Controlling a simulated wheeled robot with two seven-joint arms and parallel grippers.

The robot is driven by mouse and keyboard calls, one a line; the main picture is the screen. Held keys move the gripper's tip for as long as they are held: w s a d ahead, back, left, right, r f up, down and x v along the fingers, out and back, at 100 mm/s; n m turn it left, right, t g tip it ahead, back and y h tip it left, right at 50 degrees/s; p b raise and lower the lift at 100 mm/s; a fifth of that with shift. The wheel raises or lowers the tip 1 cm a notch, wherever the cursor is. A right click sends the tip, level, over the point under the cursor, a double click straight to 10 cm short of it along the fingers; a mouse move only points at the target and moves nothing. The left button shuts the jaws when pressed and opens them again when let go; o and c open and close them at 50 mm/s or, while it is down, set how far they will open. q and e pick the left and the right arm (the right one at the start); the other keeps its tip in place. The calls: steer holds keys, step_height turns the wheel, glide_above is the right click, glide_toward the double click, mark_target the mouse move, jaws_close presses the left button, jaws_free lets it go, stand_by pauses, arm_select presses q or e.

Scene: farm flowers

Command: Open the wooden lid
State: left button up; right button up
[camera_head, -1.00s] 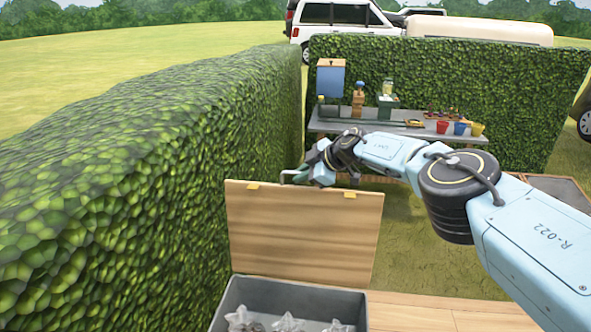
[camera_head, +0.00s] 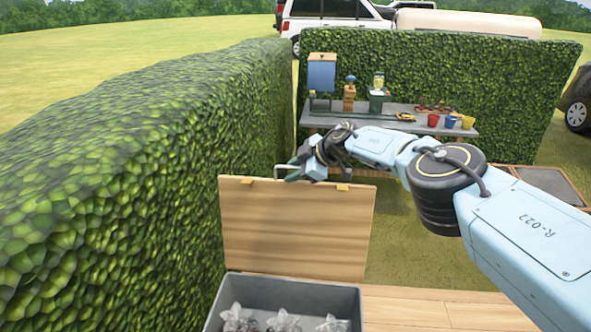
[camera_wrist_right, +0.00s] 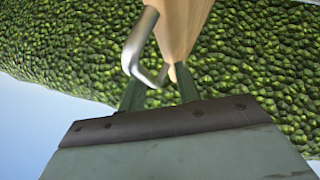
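The wooden lid (camera_head: 295,230) stands raised, roughly upright, at the back of a grey box (camera_head: 290,284). Two yellow tabs and a metal handle (camera_head: 284,170) are at its top edge. My right gripper (camera_head: 295,174) is at that top edge beside the handle. In the right wrist view, the lid's edge (camera_wrist_right: 183,25) and the bent metal handle (camera_wrist_right: 140,45) come down to my right gripper (camera_wrist_right: 160,88). Its two green fingers are apart, with the handle's end between or just in front of them; I cannot tell whether they touch. My left gripper is not in view.
A tall hedge (camera_head: 130,190) runs close along the left. Several clear, star-like items (camera_head: 283,322) lie in the box. Wooden planks (camera_head: 420,309) are to its right. A table (camera_head: 395,118) with pots and tools stands behind, before another hedge (camera_head: 450,75).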

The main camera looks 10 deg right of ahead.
steer(key=shift+d+r, duration=0.1)
steer(key=shift+s+d+r+p, duration=0.25)
steer(key=shift+r+p, duration=0.15)
steer(key=shift+p, duration=0.3)
steer(key=p+v, duration=0.3)
steer(key=v, duration=0.9)
steer(key=shift+s+f, duration=0.1)
steer(key=shift+s, duration=0.05)
